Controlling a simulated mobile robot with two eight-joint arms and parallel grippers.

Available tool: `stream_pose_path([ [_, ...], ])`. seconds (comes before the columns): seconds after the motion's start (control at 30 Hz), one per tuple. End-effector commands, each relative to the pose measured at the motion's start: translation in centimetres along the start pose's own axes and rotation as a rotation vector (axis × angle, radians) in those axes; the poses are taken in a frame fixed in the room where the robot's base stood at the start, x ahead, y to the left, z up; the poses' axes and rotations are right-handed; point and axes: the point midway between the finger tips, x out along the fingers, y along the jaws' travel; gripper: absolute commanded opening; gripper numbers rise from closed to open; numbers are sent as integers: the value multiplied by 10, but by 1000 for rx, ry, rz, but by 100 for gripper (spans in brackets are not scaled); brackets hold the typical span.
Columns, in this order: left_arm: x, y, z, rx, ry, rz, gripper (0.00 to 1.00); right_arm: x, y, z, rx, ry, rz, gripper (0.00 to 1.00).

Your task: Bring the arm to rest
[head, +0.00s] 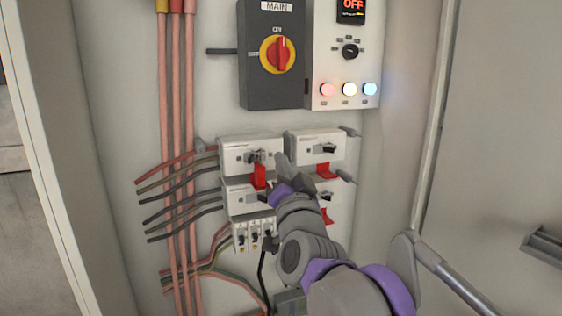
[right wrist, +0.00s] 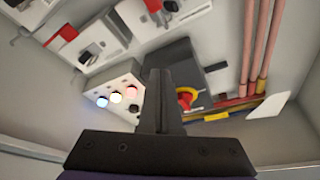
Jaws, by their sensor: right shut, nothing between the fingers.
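My right arm reaches up from the lower right in the head view. Its gripper (head: 282,163) is in front of the breakers, between the left breaker (head: 236,153) and the right breaker (head: 308,142). In the right wrist view the gripper's fingers (right wrist: 158,78) are together and empty. Whether the fingertips touch a breaker cannot be told. My arm hides parts of the lower breakers. My left gripper is not in view.
Above are the grey main switch box (head: 258,90) with its red and yellow rotary knob (head: 278,54), and a white panel (head: 324,100) with lit lamps and an OFF display. Red cables (head: 177,120) run down the left. An open cabinet door (head: 500,130) stands right.

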Motion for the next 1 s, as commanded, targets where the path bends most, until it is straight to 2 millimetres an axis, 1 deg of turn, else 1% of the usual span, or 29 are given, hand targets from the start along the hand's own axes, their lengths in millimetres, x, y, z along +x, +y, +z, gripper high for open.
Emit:
stream_pose_path([
  [0.27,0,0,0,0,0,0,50,-2,3,3,-6,-12,2,0],
  [0.37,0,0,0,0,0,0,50,-15,18,20,-43,-82,16,0],
  [0.47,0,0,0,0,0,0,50,-44,51,55,-115,-223,48,0],
  [0.5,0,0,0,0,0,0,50,-60,68,72,-149,-292,67,0],
  [0.57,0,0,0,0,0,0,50,-87,95,97,-200,-398,100,0],
  [0.6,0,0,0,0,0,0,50,-107,113,114,-232,-468,124,0],
  [0.67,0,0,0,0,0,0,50,-138,139,136,-274,-568,162,0],
  [0.7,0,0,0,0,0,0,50,-160,157,150,-300,-633,189,0],
  [0.77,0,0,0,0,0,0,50,-194,182,169,-336,-728,232,0],
  [0.8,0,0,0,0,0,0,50,-217,198,181,-358,-790,261,0],
  [0.87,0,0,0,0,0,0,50,-253,222,197,-387,-881,308,0],
  [0.9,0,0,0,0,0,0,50,-276,237,206,-404,-939,339,0],
  [0.97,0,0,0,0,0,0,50,-310,257,219,-425,-1019,384,0],
  [1.0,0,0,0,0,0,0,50,-331,268,225,-435,-1067,413,0],
])
